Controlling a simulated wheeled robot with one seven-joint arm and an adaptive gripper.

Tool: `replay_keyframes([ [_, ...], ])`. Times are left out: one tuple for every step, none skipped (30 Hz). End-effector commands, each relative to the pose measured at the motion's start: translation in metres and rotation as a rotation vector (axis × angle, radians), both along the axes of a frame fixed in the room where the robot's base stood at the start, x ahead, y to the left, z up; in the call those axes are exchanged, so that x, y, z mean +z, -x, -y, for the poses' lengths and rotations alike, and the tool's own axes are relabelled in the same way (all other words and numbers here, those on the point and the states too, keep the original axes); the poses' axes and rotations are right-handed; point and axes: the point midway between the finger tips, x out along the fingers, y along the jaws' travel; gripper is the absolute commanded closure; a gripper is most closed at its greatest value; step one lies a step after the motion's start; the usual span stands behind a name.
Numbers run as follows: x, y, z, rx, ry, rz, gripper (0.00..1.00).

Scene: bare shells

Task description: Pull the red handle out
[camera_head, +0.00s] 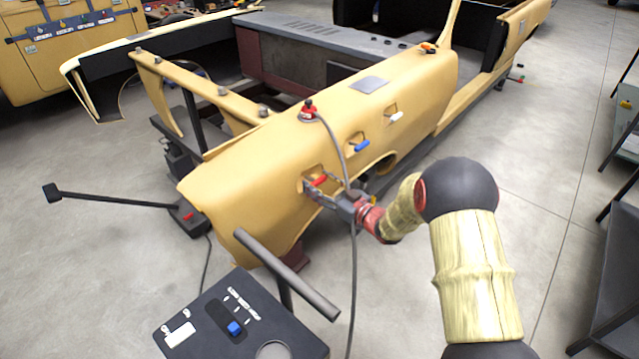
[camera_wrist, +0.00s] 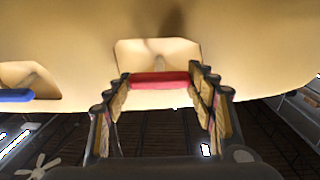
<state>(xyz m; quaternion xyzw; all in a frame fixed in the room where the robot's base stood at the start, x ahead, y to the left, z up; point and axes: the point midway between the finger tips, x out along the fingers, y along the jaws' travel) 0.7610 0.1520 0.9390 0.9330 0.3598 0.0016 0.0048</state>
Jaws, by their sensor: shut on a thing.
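The red handle (camera_head: 319,180) is a short bar at a recess in the side of the yellow vehicle shell (camera_head: 250,150). In the wrist view the red handle (camera_wrist: 160,80) lies crosswise in front of its pale recess. My gripper (camera_head: 314,186) is at the handle, reaching in from the lower right. In the wrist view its two fingers stand at the left and right ends of the bar, shut on it. The part of the handle behind the fingertips is hidden.
A blue handle (camera_head: 361,146) and a white handle (camera_head: 396,116) sit in recesses further along the same shell. A red button device (camera_head: 308,111) with a grey cable lies on top. A dark panel with a blue switch (camera_head: 235,327) stands in front.

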Motion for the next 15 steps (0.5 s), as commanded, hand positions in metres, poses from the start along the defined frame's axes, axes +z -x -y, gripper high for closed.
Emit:
replay_keyframes([
  [0.000, 0.000, 0.000, 0.000, 0.000, 0.000, 0.85],
  [0.000, 0.000, 0.000, 0.000, 0.000, 0.000, 0.86],
  [0.000, 0.000, 0.000, 0.000, 0.000, 0.000, 0.89],
  [0.000, 0.000, 0.000, 0.000, 0.000, 0.000, 0.90],
  [0.000, 0.000, 0.000, 0.000, 0.000, 0.000, 0.90],
  [0.001, 0.001, 0.001, -0.001, 0.000, 0.000, 0.90],
  [0.001, 0.002, 0.003, -0.001, 0.000, 0.000, 0.90],
  [0.002, 0.004, 0.005, -0.002, 0.000, 0.000, 0.90],
  [0.004, 0.008, 0.009, -0.003, 0.000, 0.000, 0.90],
  [0.005, 0.011, 0.012, -0.003, -0.001, 0.000, 0.90],
  [0.006, 0.014, 0.014, -0.003, -0.001, -0.001, 0.90],
  [0.006, 0.017, 0.017, -0.002, -0.001, -0.001, 0.90],
  [0.006, 0.018, 0.017, -0.002, -0.001, -0.001, 0.89],
  [0.006, 0.019, 0.018, -0.001, -0.001, -0.001, 0.89],
  [0.005, 0.019, 0.017, -0.001, -0.001, -0.001, 0.89],
])
